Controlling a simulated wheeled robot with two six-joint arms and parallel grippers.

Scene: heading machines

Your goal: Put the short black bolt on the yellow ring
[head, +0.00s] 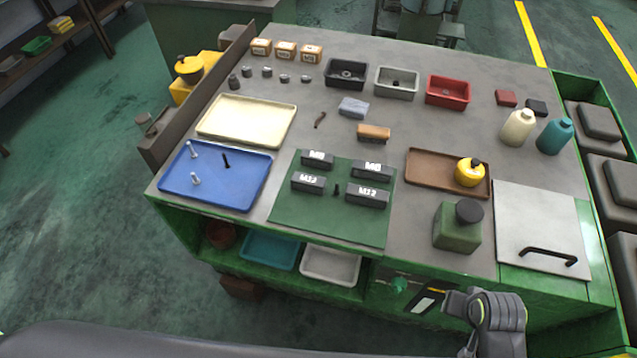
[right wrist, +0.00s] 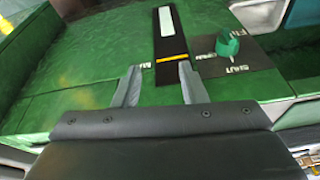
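A small black bolt (head: 226,160) stands on the blue tray (head: 178,200), beside two silver bolts (head: 194,164). Another small black bolt (head: 336,189) is on the green mat (head: 320,222), among dark blocks marked M8 and M12. I cannot tell from here which black bolt is the shorter. I cannot make out a yellow ring. My right gripper (right wrist: 158,88) is open and empty in the right wrist view, in front of the bench's green front. My right arm shows at the lower right of the head view. My left gripper is out of view.
Black, grey and red bins (head: 448,91) stand at the back. A cream tray (head: 246,121) lies behind the blue tray. A brown tray (head: 430,178) holds a yellow can (head: 470,172). A raised board (head: 196,98) borders the left.

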